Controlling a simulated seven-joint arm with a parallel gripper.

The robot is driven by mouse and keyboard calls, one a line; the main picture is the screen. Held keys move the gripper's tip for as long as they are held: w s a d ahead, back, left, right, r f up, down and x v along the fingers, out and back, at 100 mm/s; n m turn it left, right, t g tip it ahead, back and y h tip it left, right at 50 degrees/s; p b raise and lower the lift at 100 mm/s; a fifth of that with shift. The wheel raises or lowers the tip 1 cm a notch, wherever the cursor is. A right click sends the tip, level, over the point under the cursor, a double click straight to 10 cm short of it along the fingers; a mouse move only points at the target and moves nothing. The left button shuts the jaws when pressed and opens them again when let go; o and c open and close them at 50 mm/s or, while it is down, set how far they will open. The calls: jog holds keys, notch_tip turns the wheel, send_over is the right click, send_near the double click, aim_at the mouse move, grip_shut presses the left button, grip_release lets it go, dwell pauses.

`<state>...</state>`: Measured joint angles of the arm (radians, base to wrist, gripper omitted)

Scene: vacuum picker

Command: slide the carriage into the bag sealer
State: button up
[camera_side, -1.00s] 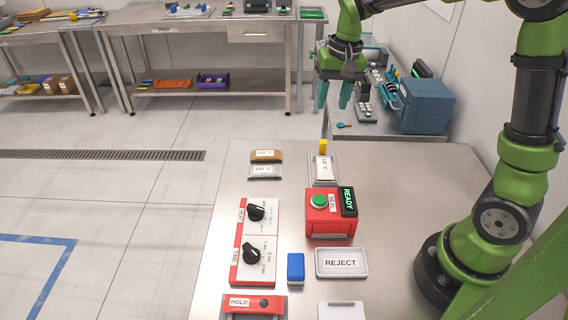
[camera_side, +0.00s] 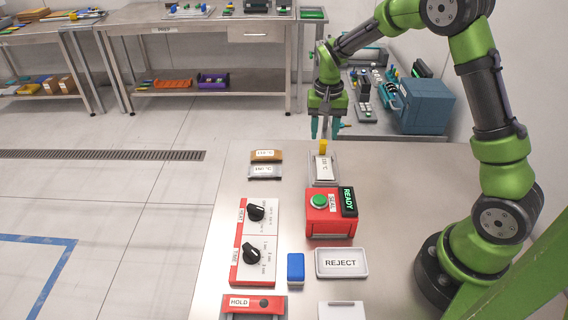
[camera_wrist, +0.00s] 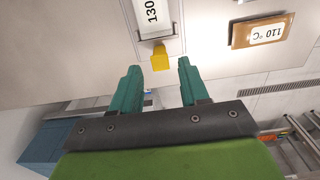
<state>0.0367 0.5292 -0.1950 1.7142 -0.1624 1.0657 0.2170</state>
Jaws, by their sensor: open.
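The carriage (camera_side: 325,168) is a pale tray on a track with a white label on it, behind the red bag sealer (camera_side: 333,228). A yellow knob (camera_side: 322,147) stands at its far end. The sealer has a green button and a lit READY display (camera_side: 348,201). My gripper (camera_side: 325,136) is open and empty, pointing down just above and behind the yellow knob. In the wrist view the knob (camera_wrist: 160,57) lies ahead of and between the two teal fingers (camera_wrist: 160,75), apart from both. The label (camera_wrist: 150,13) reads 130 there.
Two small plates, brown (camera_side: 266,156) and grey (camera_side: 264,172), lie left of the carriage. A dial panel (camera_side: 255,240), a blue block (camera_side: 295,268), a REJECT tray (camera_side: 341,263) and a red HOLD unit (camera_side: 254,305) are nearer. A blue box (camera_side: 425,105) stands on the back bench.

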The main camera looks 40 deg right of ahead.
aim_at(323, 143)
jog(key=shift+f, duration=2.35)
grip_shut()
